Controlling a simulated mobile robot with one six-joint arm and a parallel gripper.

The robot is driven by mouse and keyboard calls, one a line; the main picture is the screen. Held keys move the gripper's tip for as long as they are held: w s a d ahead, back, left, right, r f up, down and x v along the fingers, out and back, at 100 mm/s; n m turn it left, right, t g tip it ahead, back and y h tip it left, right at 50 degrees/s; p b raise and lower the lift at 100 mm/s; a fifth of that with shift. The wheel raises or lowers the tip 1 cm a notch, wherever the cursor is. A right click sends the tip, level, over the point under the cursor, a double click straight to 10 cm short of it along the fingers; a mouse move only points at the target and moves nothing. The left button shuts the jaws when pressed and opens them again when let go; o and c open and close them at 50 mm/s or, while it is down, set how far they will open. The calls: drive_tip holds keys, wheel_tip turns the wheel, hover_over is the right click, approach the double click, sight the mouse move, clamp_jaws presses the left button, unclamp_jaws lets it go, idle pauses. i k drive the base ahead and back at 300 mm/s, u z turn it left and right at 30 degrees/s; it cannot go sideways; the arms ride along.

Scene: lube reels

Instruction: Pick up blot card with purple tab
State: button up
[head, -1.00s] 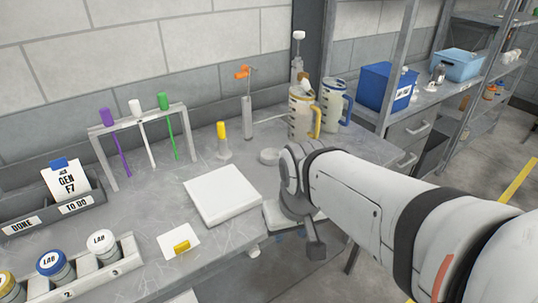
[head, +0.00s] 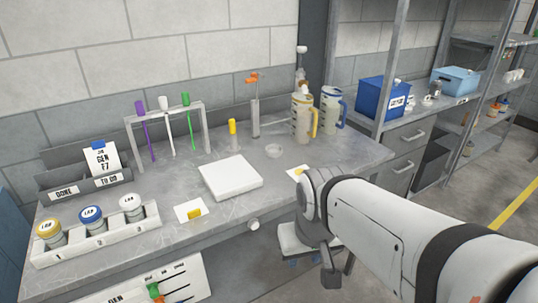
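I see no blot card with a purple tab. A white card with a yellow tab (head: 189,210) lies flat on the bench, left of a white square pad. A card with a blue tab (head: 103,158) stands in the grey tray at the left. A small pale card with a yellow mark (head: 297,173) lies at the bench edge beside my arm, partly hidden by it. My gripper (head: 331,272) is only partly seen below the wrist, off the bench's front edge; its fingers cannot be made out.
A rack (head: 168,115) holds purple, white and green sticks. Three jars sit in a white holder (head: 100,240) at front left. The grey two-part tray (head: 88,185) is behind it. The white pad (head: 230,178) lies mid-bench. Jugs (head: 303,118) stand at the back right. A board (head: 150,283) hangs below the bench.

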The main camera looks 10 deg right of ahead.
sight(294, 173)
drive_tip(key=z, duration=0.15)
drive_tip(key=i, duration=0.95)
drive_tip(key=u, duration=0.1)
